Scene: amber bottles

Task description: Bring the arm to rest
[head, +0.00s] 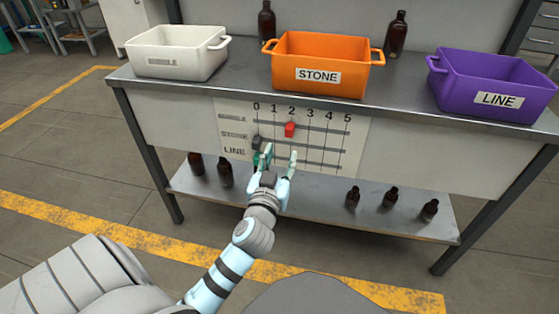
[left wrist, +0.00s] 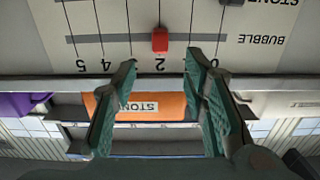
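My left gripper (head: 277,157) is in front of the lower left part of the white chart panel (head: 350,140). Its two fingers are apart with nothing between them. They also show spread and empty in the left wrist view (left wrist: 160,62), where the picture is upside down. A red slider (head: 290,129) sits at 2 on the top row, labelled BUBBLE in the left wrist view (left wrist: 160,39). A dark slider (head: 257,142) sits near 0 on the STONE row. My gripper covers part of the LINE row. My right gripper is not in view.
On the table top (head: 250,84) stand a white crate (head: 180,66), an orange STONE crate (head: 322,90) and a purple LINE crate (head: 470,108). Two amber bottles (head: 396,38) (head: 267,22) stand behind. The lower shelf (head: 310,205) holds several bottles. Floor in front is clear.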

